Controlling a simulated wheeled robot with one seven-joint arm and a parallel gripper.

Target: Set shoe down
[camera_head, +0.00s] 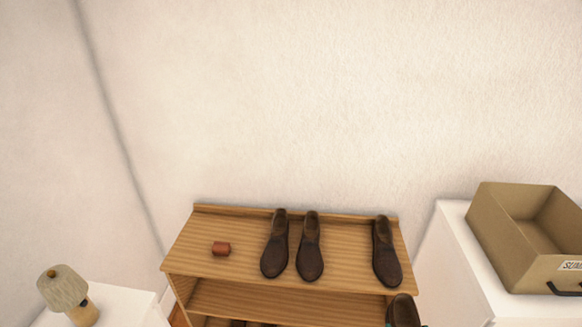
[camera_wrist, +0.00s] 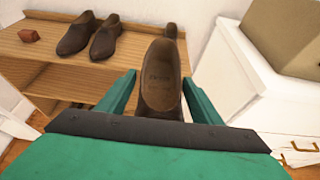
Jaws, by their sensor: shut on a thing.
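My gripper (camera_wrist: 160,98) is shut on a dark brown shoe (camera_wrist: 161,78), with its green fingers on either side of it. The held shoe also shows at the bottom edge of the head view (camera_head: 403,311), in front of the rack's right end and apart from the top shelf. The wooden shoe rack (camera_head: 240,268) carries a pair of brown shoes (camera_head: 275,245) (camera_head: 310,248) near its middle. A single brown shoe (camera_head: 385,255) stands at the right end of the top shelf. In the wrist view the held shoe mostly hides that single shoe.
A white cabinet with a tan box (camera_head: 500,240) stands close on the right. The shelf is bare between the pair and the single shoe.

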